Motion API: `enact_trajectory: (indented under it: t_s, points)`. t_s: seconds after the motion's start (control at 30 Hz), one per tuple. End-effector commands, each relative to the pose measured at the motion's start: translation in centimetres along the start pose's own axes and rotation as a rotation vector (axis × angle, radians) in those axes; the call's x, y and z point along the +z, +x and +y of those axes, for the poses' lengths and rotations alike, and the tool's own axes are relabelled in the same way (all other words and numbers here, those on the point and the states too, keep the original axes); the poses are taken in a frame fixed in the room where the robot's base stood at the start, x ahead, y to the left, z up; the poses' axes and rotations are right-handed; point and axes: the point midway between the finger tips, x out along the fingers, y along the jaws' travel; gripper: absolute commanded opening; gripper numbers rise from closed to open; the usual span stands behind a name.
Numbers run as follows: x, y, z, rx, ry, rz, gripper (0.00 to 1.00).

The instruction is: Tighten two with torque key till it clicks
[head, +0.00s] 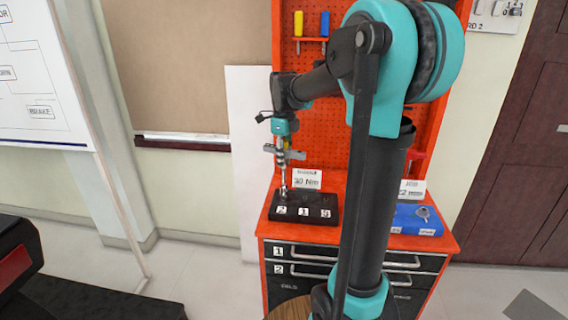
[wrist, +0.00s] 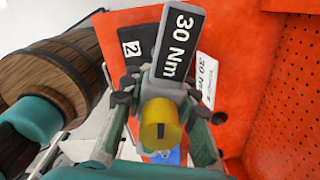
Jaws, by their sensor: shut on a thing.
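My gripper (head: 284,153) points down over the left end of a black block (head: 318,212) on the red cabinet top. It is shut on the torque key (head: 283,178), whose shaft hangs upright with its lower end at the block by the white label 2 (head: 282,210). In the wrist view the key shows a yellow round end (wrist: 162,124) between the fingers (wrist: 160,95) and a black tag reading 30 Nm (wrist: 181,42). The label 2 (wrist: 131,48) shows left of the tag. Whether the key's tip sits on a bolt is hidden.
A white card reading 30 Nm (head: 307,179) stands behind the block. A blue block (head: 416,220) with a metal part and another card (head: 412,188) lie to the right. A red pegboard (head: 315,85) rises behind. A wooden barrel (wrist: 55,65) shows left in the wrist view.

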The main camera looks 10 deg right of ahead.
Motion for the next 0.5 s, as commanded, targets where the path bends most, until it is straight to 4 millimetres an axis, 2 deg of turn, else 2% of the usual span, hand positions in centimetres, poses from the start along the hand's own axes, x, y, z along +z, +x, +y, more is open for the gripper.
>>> enact_trajectory:
  t_s: [0.5]
  points:
    - [0.0,-2.1,0.0,0.0,0.0,0.0,0.0]
